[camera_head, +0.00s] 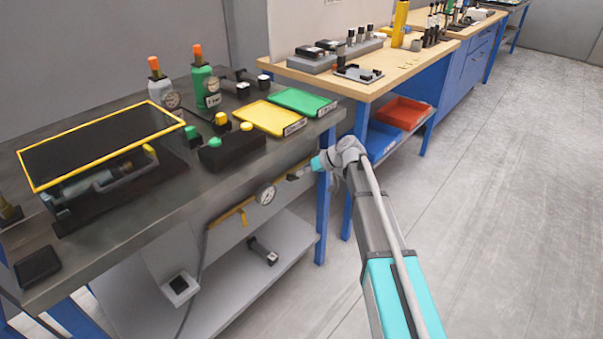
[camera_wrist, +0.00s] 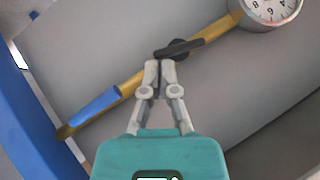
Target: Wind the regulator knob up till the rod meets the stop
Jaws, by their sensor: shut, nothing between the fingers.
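My gripper (camera_head: 295,177) is at the front of the dark-topped workbench, below its edge. In the wrist view its two grey fingers (camera_wrist: 160,64) are shut with nothing between them. Their tips are at the lower edge of a black knob or lever (camera_wrist: 180,48) on a brass-coloured pipe (camera_wrist: 213,31); I cannot tell whether they touch it. The pipe carries a blue sleeve (camera_wrist: 97,106) on the left and a round dial gauge (camera_wrist: 268,8) on the right. The gauge also shows in the head view (camera_head: 266,195).
The bench top (camera_head: 130,212) holds a yellow-framed dark panel (camera_head: 95,142), two bottles, a black box with coloured buttons (camera_head: 232,150), and yellow and green trays. A blue bench leg (camera_wrist: 35,125) stands close left of my gripper. Open floor (camera_head: 490,200) lies to the right.

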